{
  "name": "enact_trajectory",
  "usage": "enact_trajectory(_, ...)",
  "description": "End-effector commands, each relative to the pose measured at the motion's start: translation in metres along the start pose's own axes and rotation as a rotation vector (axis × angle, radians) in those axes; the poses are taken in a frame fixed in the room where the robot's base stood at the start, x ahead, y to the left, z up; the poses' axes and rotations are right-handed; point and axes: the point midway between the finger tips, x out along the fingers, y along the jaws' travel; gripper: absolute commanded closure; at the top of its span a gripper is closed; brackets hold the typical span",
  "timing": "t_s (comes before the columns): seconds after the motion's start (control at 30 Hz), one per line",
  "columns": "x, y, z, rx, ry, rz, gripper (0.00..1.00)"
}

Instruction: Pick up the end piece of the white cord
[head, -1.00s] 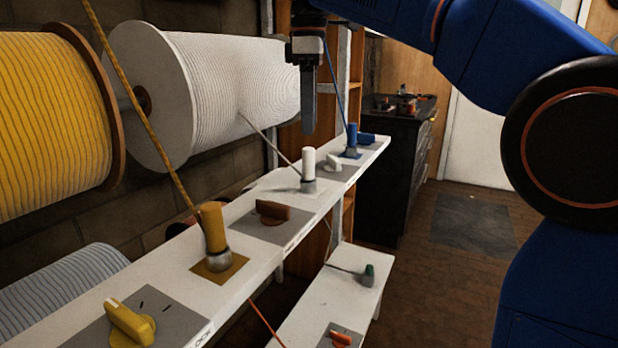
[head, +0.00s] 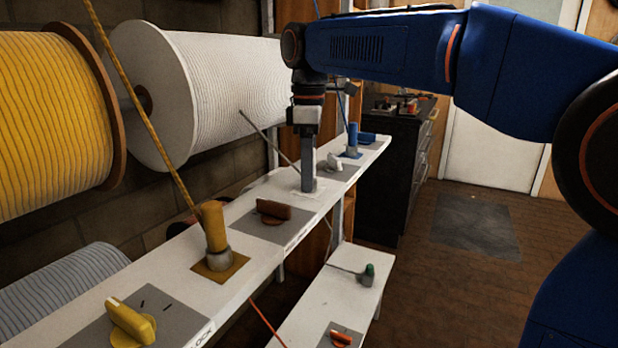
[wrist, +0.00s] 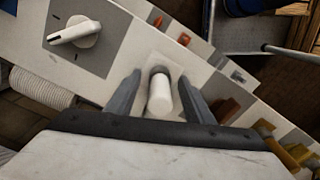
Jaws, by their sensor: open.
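The white end piece (wrist: 160,95) of the white cord stands on the shelf, between the two open fingers of my gripper (wrist: 160,92) in the wrist view. A gap shows on each side of it. In the head view my gripper (head: 309,180) points straight down over that spot and hides the end piece. The white cord (head: 268,137) slants from the white spool (head: 205,95) down to the spot behind my gripper.
A yellow end piece (head: 213,228) and a blue end piece (head: 352,136) stand along the same shelf (head: 185,275). A white knob (wrist: 74,32) is close by. A brown knob (head: 272,210) sits nearer.

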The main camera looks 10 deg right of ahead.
Motion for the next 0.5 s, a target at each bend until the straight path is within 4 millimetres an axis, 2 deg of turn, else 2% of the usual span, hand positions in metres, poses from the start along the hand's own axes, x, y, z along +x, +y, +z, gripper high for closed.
enact_trajectory(0.3, 0.0065, 0.0001, 0.0000, 0.000, 0.000, 0.001, 0.52)
enact_trajectory(0.33, 0.0065, 0.0001, 0.0000, 0.000, 0.000, 0.001, 0.55)
enact_trajectory(0.5, 0.0064, 0.0001, 0.0000, 0.000, 0.000, 0.000, 0.95)
